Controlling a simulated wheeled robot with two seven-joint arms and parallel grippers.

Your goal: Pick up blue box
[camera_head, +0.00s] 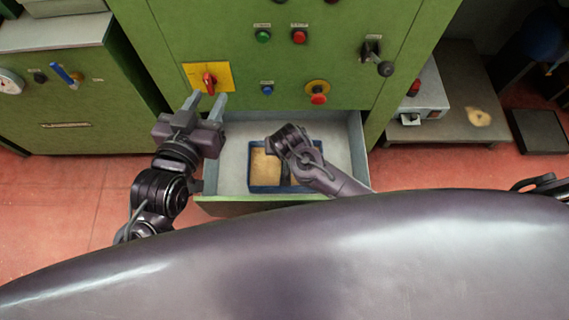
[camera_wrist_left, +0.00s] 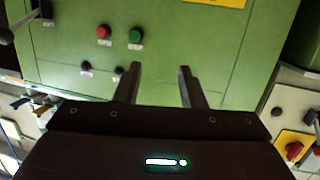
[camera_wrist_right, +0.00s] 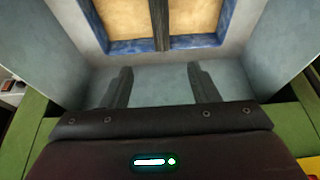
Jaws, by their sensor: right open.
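The blue box (camera_head: 268,188) lies in the open drawer, partly hidden under my right wrist in the head view. It has a blue rim and tan cork-coloured contents split by a divider. My right gripper (camera_wrist_right: 157,68) is open and empty, pointing down into the drawer, apart in the picture from the box rim. Its fingers are hidden in the head view. My left gripper (camera_head: 207,99) is open and empty in front of the green cabinet, left of the box; its fingers (camera_wrist_left: 160,68) stand apart.
The grey-lined drawer (camera_head: 232,135) has walls around the box, with bare floor left and right of it. The green cabinet front (camera_head: 345,75) carries a red switch on a yellow plate (camera_head: 221,74), buttons and a black lever (camera_head: 384,68).

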